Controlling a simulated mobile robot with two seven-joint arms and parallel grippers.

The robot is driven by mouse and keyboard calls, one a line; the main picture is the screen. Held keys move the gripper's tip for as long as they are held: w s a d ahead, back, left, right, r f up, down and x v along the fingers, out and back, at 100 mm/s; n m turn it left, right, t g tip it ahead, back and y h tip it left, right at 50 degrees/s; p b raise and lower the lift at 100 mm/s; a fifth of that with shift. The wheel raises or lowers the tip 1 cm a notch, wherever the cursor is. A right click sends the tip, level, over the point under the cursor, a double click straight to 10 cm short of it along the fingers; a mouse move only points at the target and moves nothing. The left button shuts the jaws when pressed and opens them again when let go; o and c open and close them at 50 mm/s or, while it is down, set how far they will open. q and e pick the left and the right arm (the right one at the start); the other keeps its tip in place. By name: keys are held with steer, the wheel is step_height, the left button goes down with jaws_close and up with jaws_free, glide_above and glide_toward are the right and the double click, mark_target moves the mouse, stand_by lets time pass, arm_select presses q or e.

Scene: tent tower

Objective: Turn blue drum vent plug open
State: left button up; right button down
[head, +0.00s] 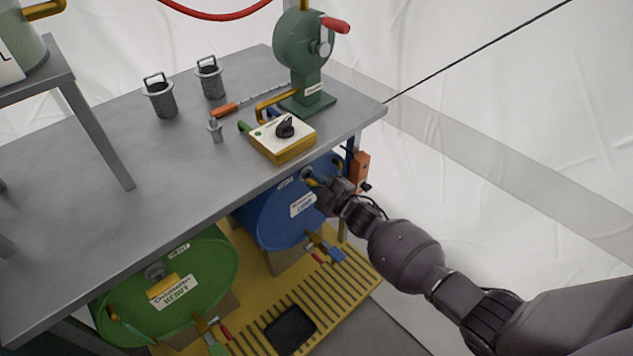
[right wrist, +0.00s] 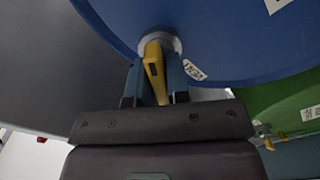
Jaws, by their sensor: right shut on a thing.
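The blue drum (head: 278,213) lies on its side under the bench, its round face toward me. It also fills the top of the right wrist view (right wrist: 220,35). The vent plug, a yellow handle (right wrist: 154,70) on a pale round collar, sits on the drum's face beside a small label. My right gripper (right wrist: 155,85) is shut on the yellow handle, one finger on each side. In the head view the right gripper (head: 314,180) is at the upper part of the drum face and covers most of the plug. My left gripper is not in view.
A green drum (head: 205,270) lies left of the blue one on a yellow slatted pallet (head: 335,295). The grey bench top (head: 120,190) overhangs both drums. An orange box (head: 360,168) is on the bench leg close to my right gripper. Taps stick out low on both drums.

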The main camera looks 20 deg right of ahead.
steer(key=n, duration=0.3)
steer(key=shift+f, duration=0.15)
arm_select(q)
steer(key=shift+b, duration=0.35)
arm_select(e)
steer(key=shift+n, duration=1)
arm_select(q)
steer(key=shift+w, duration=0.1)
arm_select(e)
steer(key=c, duration=1.2)
jaws_free()
steer(key=shift+o, duration=0.2)
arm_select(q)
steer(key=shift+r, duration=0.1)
arm_select(e)
steer(key=shift+s, duration=0.15)
